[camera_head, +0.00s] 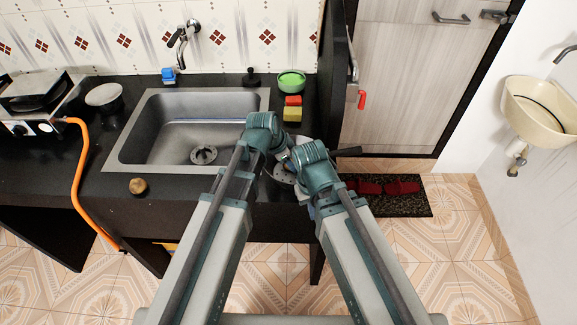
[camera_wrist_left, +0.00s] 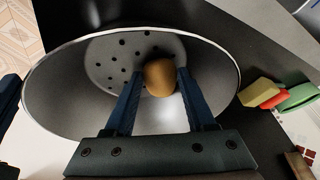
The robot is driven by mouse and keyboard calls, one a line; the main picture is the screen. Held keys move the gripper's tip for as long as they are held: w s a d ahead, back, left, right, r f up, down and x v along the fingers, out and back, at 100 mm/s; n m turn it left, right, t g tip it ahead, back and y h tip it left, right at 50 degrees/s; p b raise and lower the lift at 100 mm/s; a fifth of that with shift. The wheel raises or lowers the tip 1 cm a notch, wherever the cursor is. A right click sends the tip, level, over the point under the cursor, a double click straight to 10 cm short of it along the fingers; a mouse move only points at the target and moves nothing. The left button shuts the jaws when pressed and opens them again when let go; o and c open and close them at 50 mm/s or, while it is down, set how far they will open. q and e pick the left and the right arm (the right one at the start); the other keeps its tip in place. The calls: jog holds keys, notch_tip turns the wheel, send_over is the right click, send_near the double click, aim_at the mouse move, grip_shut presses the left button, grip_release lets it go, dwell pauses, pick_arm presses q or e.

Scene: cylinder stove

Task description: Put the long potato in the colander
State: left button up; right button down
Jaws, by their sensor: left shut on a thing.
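A brown potato (camera_wrist_left: 160,78) is between the two blue fingers of my left gripper (camera_wrist_left: 159,86), which is shut on it. It shows nearly end-on, so its full length cannot be told. The potato and fingertips are over the open mouth of the metal colander (camera_wrist_left: 60,82); whether the potato touches the bottom is unclear. In the head view the colander (camera_head: 283,173) is mostly hidden behind my arms. My right gripper (camera_head: 291,161) is beside the colander, its fingers too hidden to tell their state. Another small brown potato (camera_head: 138,186) lies on the counter below the sink.
The sink (camera_head: 170,150) is left of my arms. A green bowl (camera_head: 291,80) and red and yellow sponges (camera_head: 292,113) stand behind the colander. A stove (camera_head: 35,105) with an orange hose is at the far left. The counter's front edge is close.

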pick_arm(q)
jog(key=shift+f, duration=0.15)
jog(key=o, duration=0.9)
jog(key=shift+s+r+p, duration=0.15)
jog(key=shift+r+p, duration=0.5)
jog(key=p+v, duration=1)
jog(key=v, duration=0.1)
jog(key=s+a+f+n+g+y, duration=0.1)
jog(key=s+n+g+y, duration=0.2)
jog(key=s+n, duration=0.5)
jog(key=shift+s+a+f+n+g+y, duration=0.4)
jog(key=shift+s+y, duration=0.4)
jog(key=shift+s, duration=1.8)
